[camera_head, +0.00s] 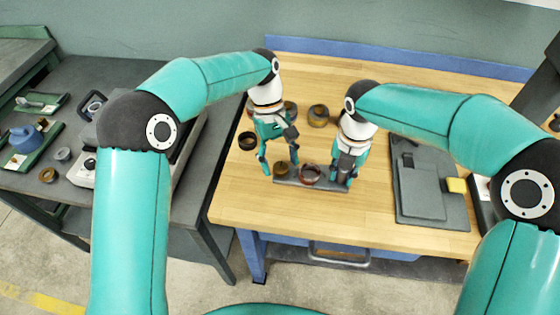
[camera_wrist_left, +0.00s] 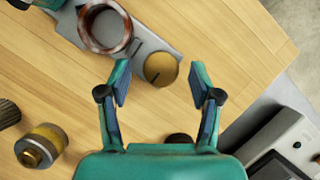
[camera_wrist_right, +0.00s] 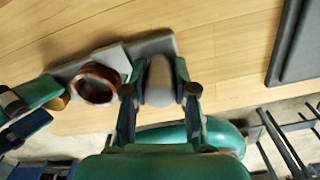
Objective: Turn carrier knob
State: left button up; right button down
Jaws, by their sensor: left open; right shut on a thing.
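The carrier is a grey plate (camera_wrist_left: 118,12) on the wooden bench. A brass knob (camera_wrist_left: 160,69) with a dark line across its top sits at one end; it also shows in the head view (camera_head: 281,168). A reddish-brown ring (camera_wrist_right: 95,84) lies on the carrier beside the knob. My left gripper (camera_head: 280,173) is open, pointing down at the knob; in the left wrist view, its fingertips (camera_wrist_left: 160,82) lie on either side of the knob's lower part, apart from it. My right gripper (camera_wrist_right: 159,88) is shut on a grey rounded post (camera_wrist_right: 159,80) at the carrier's other end.
A darker side table (camera_head: 60,215) stands at the left.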

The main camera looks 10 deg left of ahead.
pick_arm(q)
jog(key=shift+s+d+f, duration=0.1)
jog(key=shift+s+f, duration=0.05)
jog(key=shift+f, duration=0.2)
jog(key=c, duration=1.1)
jog(key=shift+d+m+g+y, duration=0.1)
jog(key=shift+m+g+y, duration=0.35)
jog(key=shift+m, duration=1.15)
jog(key=shift+c, duration=0.2)
jog(key=o, duration=1.1)
jog(key=shift+o, duration=0.2)
